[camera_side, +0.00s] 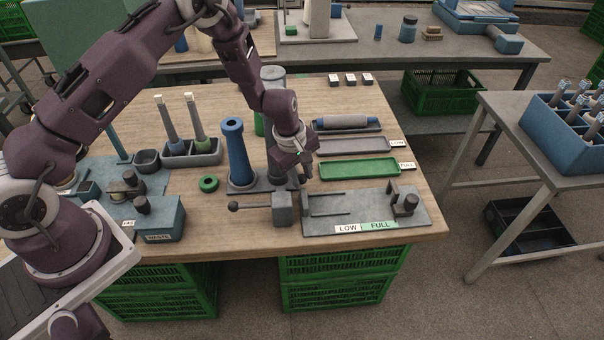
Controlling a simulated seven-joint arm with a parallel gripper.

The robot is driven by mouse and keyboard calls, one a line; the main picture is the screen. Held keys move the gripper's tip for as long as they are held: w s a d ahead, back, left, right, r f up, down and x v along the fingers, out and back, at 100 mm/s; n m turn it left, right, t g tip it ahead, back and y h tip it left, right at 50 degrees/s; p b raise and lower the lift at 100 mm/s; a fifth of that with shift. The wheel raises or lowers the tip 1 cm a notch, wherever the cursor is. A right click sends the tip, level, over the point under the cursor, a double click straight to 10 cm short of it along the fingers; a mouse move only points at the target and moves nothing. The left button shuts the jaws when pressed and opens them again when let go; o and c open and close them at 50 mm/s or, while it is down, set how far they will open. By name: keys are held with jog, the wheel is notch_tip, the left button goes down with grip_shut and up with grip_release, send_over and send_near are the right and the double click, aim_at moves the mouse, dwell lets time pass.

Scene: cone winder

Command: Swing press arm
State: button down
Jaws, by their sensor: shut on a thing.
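The winder stands at the middle of the wooden table, with a tall blue cone (236,150) upright on its grey base. Right of the cone is a dark grey upright, partly hidden by my wrist. In front is a grey block (282,210) with a dark rod and ball knob (233,206) reaching left. My gripper (304,174) points down just above and right of that block, beside the upright. It is shut on a small dark part there, mostly hidden by the fingers; I cannot tell for sure that this is the press arm.
A grey plate (338,213) labelled LOW and FULL lies close at front right. Behind it are a green tray (358,169), a grey tray (356,146) and a lying blue-grey roll (341,122). A green ring (208,183), a bobbin holder (193,154) and a blue unit (142,211) are left.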

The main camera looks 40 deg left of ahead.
jog(key=shift+s, duration=0.1)
jog(key=c, duration=1.1)
grip_release()
jog(key=shift+c, duration=0.2)
notch_tip(320, 180, up, 7)
jog(key=s, duration=0.1)
jog(key=shift+s+a, duration=0.15)
